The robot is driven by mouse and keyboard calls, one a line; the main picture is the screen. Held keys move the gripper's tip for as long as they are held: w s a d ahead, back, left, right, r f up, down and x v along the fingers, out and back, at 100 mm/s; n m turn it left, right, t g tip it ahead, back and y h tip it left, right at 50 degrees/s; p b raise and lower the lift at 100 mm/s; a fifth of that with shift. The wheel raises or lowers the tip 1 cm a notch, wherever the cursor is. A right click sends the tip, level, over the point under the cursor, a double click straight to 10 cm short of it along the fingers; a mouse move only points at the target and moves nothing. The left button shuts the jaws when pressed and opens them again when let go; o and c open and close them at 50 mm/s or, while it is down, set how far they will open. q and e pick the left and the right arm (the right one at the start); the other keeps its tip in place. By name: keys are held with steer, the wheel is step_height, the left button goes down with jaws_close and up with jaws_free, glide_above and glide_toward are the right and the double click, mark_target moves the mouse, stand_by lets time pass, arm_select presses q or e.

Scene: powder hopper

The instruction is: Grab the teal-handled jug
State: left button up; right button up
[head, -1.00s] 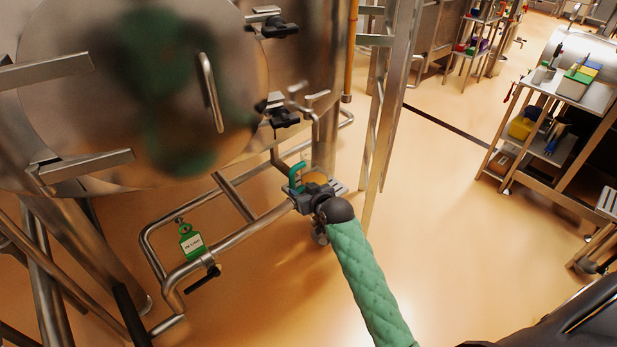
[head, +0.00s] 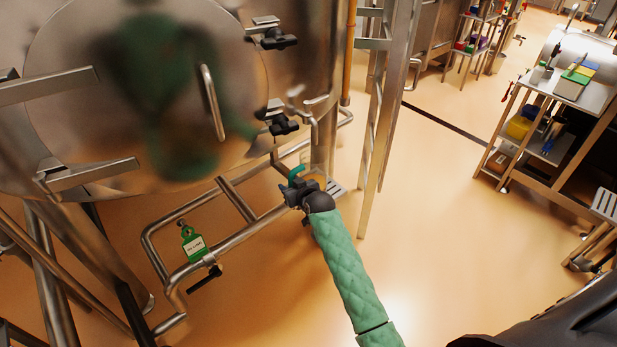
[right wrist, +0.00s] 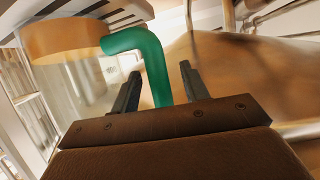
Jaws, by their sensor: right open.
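The jug is clear, with an amber layer at one end (right wrist: 75,42) and a teal handle (head: 297,171). In the head view it is by the slatted metal shelf (head: 338,188) under the tank's outlet pipe, and my gripper hides part of it. My right gripper (head: 296,187) is at the handle and open. In the right wrist view the teal handle (right wrist: 156,68) runs down between the two spread fingers (right wrist: 160,75). I cannot tell whether either finger touches it. My left gripper is not in view.
The steel tank (head: 110,90) with its round hatch stands close at left. Steel uprights (head: 377,120) stand just right of the jug. Open floor (head: 450,200) lies further right, before a cart (head: 545,130).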

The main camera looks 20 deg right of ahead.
steer(key=shift+c, duration=0.3)
jaws_close()
